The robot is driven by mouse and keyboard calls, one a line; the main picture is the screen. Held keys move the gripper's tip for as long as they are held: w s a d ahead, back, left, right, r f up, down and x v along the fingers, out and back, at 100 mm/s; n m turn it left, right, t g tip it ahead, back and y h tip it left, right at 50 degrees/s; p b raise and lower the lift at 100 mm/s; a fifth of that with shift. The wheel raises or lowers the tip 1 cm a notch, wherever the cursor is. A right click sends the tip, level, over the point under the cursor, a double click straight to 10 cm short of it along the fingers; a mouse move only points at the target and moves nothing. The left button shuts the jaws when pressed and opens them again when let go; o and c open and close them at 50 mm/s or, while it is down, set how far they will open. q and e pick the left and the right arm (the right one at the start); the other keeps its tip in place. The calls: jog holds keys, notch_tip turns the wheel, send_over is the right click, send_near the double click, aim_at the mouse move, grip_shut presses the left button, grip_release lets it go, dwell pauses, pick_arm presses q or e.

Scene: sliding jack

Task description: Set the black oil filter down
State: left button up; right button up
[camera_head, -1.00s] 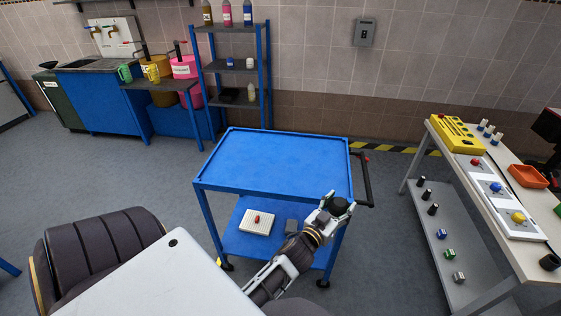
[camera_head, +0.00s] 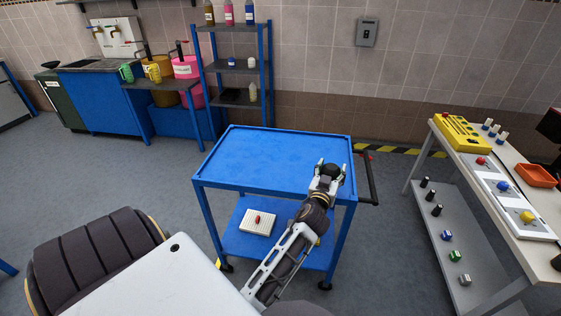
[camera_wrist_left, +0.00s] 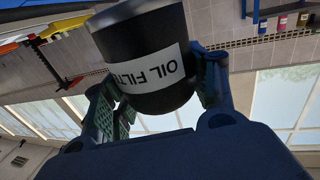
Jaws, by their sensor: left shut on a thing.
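The black oil filter (camera_wrist_left: 145,60) fills the upper middle of the left wrist view, with a white label that reads upside down. My left gripper (camera_wrist_left: 160,85) is shut on it, with one finger on each side. In the head view the left gripper (camera_head: 329,177) is over the right part of the blue cart's top tray (camera_head: 270,158), near its right rim. The dark filter (camera_head: 328,170) shows between the fingers there. I cannot tell whether the filter touches the tray. My right gripper is not in view.
The cart's top is otherwise bare. A white pegboard-like block (camera_head: 258,222) with a red piece lies on its lower shelf. A black handle (camera_head: 368,178) is at the cart's right.

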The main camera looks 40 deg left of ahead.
pick_arm(q)
jog(key=w+a+r+n+g+y+b, duration=0.1)
jog(key=a, duration=0.1)
jog(key=w+a+r+n+y, duration=0.1)
jog(key=a+r+y, duration=0.1)
jog(key=a, duration=0.1)
jog(key=a+r+n+g+y+b, duration=0.1)
jog(key=a+y, duration=0.1)
jog(key=a, duration=0.1)
jog(key=shift+w+r+n+g+b, duration=0.25)
jog(key=shift+w+n+g+b, duration=0.05)
jog(key=shift+w+b, duration=0.1)
jog(key=shift+a+r+y, duration=0.3)
jog(key=shift+a+r, duration=0.05)
jog(key=shift+a, duration=0.2)
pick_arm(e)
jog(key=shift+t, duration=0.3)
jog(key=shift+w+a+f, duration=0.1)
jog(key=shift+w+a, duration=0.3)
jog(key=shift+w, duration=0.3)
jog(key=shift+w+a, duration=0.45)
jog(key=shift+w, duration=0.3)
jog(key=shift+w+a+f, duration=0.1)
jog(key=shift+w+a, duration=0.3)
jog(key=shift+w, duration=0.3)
pick_arm(q)
jog(key=shift+f, duration=0.1)
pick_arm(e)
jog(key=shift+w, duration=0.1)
